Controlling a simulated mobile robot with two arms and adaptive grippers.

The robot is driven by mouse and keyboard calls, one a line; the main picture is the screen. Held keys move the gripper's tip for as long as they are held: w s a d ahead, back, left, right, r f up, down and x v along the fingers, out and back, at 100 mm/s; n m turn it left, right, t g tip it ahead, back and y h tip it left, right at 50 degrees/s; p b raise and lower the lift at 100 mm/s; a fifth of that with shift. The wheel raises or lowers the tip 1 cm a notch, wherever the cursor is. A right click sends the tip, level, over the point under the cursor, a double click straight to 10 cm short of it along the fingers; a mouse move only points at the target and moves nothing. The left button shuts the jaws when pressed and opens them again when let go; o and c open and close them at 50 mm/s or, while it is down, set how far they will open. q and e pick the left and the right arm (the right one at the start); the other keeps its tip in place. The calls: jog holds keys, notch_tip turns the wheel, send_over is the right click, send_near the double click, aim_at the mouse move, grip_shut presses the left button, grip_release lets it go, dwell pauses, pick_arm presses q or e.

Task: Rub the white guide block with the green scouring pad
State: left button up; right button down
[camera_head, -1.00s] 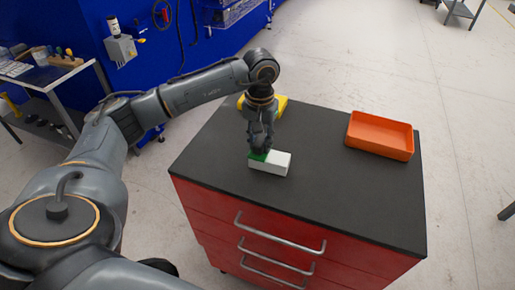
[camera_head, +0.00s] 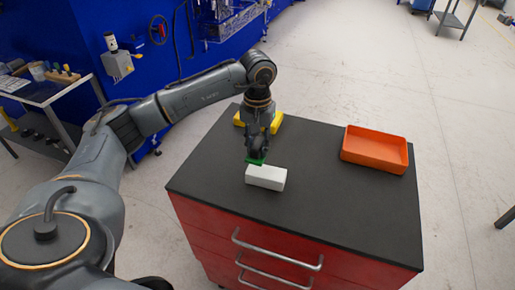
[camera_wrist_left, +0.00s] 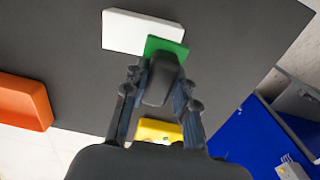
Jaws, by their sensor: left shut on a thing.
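The white guide block (camera_head: 266,178) lies on the dark top of the red cabinet, near its front left. It also shows in the left wrist view (camera_wrist_left: 135,34). My left gripper (camera_head: 256,153) points down at the block's far left side and is shut on the green scouring pad (camera_head: 255,162). In the left wrist view the pad (camera_wrist_left: 166,46) sticks out past the fingertips and overlaps one end of the block. I cannot tell whether pad and block touch. My right gripper is not in view.
An orange tray (camera_head: 375,162) stands at the right of the cabinet top (camera_head: 330,210). A yellow object (camera_head: 276,122) lies behind my left gripper at the back edge. The top between block and tray is clear. A side table (camera_head: 45,88) stands at far left.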

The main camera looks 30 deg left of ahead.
pick_arm(q)
jog(key=shift+r+p, duration=0.4)
jog(key=shift+r, duration=0.75)
jog(key=shift+r, duration=0.15)
jog(key=shift+r+p, duration=0.95)
jog(key=shift+r, duration=0.5)
jog(key=shift+f, duration=0.1)
